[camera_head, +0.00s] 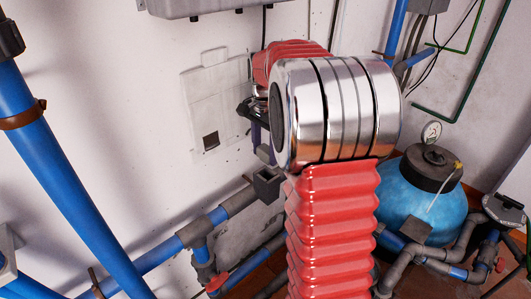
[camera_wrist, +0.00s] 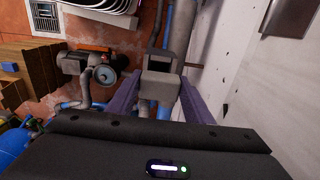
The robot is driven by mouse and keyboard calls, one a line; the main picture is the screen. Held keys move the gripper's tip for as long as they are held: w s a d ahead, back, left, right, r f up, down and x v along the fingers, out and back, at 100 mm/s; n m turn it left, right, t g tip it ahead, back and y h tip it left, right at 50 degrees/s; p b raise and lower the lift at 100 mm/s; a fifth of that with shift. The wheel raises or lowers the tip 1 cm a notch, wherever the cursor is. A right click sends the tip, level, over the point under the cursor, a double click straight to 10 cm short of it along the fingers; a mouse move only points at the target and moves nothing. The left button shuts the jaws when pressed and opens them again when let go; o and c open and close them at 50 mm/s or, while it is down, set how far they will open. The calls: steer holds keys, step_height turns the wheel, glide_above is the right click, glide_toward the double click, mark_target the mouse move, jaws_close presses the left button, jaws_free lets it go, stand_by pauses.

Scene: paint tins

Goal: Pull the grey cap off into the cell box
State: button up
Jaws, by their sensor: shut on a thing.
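In the wrist view, my gripper (camera_wrist: 161,80) has its two purple fingers on either side of a grey block, which I take to be the grey cap (camera_wrist: 160,88). It is shut on the cap. Just beyond the cap is a grey box-like piece with a dark opening, seemingly the cell box (camera_wrist: 165,43). In the head view my gripper (camera_head: 258,138) is partly hidden behind my arm, near the wall. A small grey piece shows under its fingers, above the open grey box (camera_head: 267,186). I cannot tell whether cap and box touch.
A white wall (camera_head: 110,110) stands close by the gripper. Blue and grey pipes (camera_head: 212,221) run below the box. A blue tank (camera_head: 412,201) with a gauge (camera_head: 431,132) stands on the right. A pump (camera_wrist: 95,70) shows at the left of the wrist view.

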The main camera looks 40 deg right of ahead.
mark_target(265, 149)
steer(key=shift+r, duration=0.25)
steer(key=shift+r, duration=0.7)
steer(key=shift+r, duration=0.1)
steer(key=shift+r, duration=1.95)
steer(key=shift+a, duration=0.1)
